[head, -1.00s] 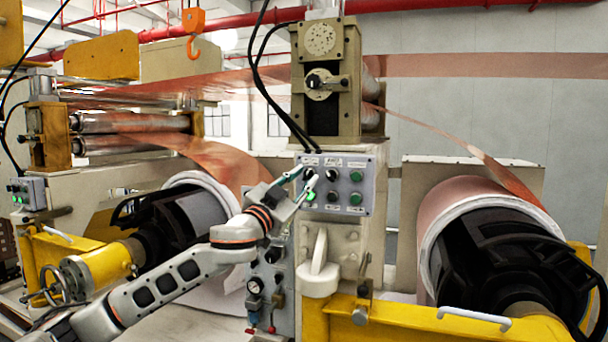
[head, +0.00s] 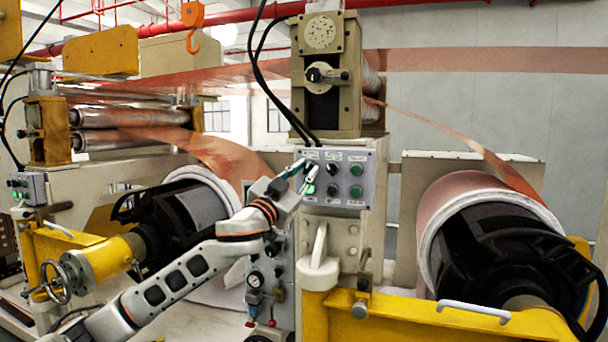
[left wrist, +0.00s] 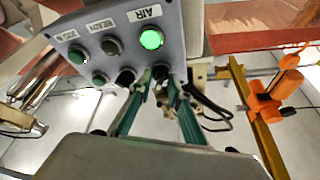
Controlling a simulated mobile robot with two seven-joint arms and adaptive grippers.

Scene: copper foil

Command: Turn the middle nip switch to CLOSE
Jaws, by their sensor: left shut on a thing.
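The grey control panel (head: 345,178) stands upright on the beige machine post, with black rotary switches and green buttons in two rows. My left gripper (head: 307,173) is at the panel's top-left black switch, its green-tipped fingers shut on both sides of it. In the left wrist view the panel appears upside down; the left gripper (left wrist: 161,77) has that dark switch knob (left wrist: 160,71) between its fingertips. A second black switch (left wrist: 125,77) sits beside it, untouched. The switch labels and the knob's setting cannot be read. My right gripper is out of view.
A lit green button (left wrist: 151,39) marked AIR sits close to the held switch. Black cables (head: 268,80) hang above the panel's left side. Copper rolls (head: 480,205) and yellow frames (head: 400,325) flank the post. A white lever (head: 320,250) protrudes below the panel.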

